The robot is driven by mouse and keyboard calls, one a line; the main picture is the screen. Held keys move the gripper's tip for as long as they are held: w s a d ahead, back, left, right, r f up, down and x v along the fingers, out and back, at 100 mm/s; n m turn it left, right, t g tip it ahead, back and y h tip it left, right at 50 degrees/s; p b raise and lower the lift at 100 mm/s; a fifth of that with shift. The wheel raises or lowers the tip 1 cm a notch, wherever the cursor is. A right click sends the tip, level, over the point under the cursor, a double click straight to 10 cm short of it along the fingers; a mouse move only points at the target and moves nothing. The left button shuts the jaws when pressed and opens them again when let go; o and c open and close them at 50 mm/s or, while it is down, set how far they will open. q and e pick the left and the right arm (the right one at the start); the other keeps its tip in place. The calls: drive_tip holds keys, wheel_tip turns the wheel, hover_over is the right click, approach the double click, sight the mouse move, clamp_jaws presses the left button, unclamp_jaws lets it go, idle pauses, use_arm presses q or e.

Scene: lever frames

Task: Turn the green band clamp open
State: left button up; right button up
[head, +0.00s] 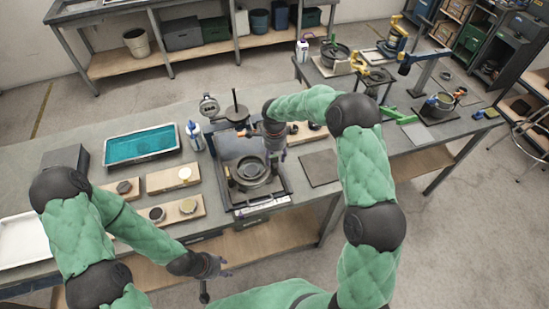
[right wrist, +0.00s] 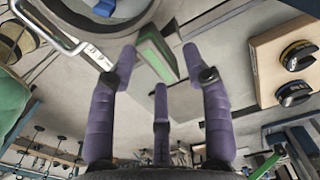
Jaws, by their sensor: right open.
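My right gripper (head: 274,142) reaches down over the round dark fixture (head: 252,171) on the near bench. In the right wrist view its fingers (right wrist: 160,58) are spread and empty. A green bar (right wrist: 156,52), which looks like the green band clamp's lever, lies beyond and between the fingertips, with no visible contact. A large round rim (right wrist: 112,32) with a metal handle (right wrist: 50,30) is at upper left there. In the head view the green bar is not clearly seen near the gripper. My left gripper (head: 214,266) hangs low in front of the bench; its fingers are too small to read.
A blue tray (head: 142,145) and wooden blocks with round parts (head: 180,210) lie to the left. A flat grey plate (head: 320,168) lies right. Another green clamp-like tool (head: 397,114) is on the right-hand bench.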

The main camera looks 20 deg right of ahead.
drive_tip(key=shift+f, duration=0.8)
clamp_jaws()
